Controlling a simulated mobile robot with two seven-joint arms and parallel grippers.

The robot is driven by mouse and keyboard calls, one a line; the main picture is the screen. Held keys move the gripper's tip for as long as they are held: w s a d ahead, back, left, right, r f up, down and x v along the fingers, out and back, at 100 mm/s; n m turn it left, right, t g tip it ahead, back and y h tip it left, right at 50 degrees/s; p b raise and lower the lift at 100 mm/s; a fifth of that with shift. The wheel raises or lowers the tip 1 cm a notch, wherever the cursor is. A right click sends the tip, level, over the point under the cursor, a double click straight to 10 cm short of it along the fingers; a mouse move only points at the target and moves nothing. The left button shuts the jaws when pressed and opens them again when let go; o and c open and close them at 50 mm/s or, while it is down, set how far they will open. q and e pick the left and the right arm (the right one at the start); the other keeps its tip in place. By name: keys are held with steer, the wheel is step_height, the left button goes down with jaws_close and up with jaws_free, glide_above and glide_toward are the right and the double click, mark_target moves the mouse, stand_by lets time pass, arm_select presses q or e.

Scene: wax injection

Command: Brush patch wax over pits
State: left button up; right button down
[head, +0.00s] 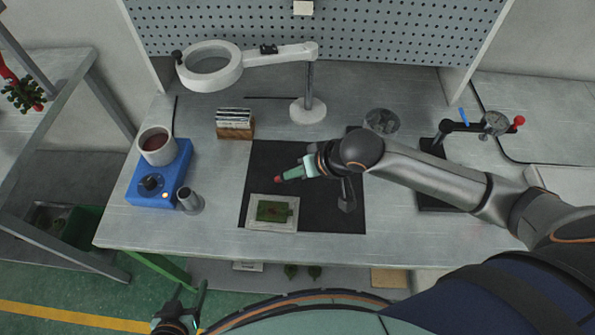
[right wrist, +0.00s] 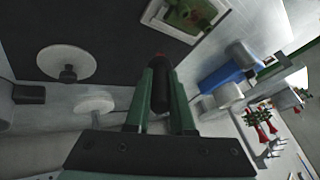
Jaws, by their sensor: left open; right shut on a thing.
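My right gripper (head: 292,175) is shut on a slim brush-like tool, whose red tip (head: 278,180) points left above the black mat (head: 345,215). In the right wrist view the dark tool (right wrist: 160,90) sits between the two green fingers. A green wax piece (head: 273,211) lies on a white plate (head: 255,224) on the mat, just below the tool in the head view. Its pits are too small to make out. A pot of reddish-brown wax (head: 157,146) stands on a blue heater (head: 155,194). My left gripper (head: 192,290) is open and empty, low in front of the bench.
A magnifier lamp (head: 212,66) stands at the back. A wooden block with cards (head: 235,125), a grey metal cup (head: 190,200) and a dial gauge stand (head: 495,123) are on the bench. The bench top (head: 215,225) is clear at front left.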

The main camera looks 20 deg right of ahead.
steer(key=shift+r, duration=3.05)
steer(key=shift+r, duration=0.1)
steer(key=shift+r, duration=1.4)
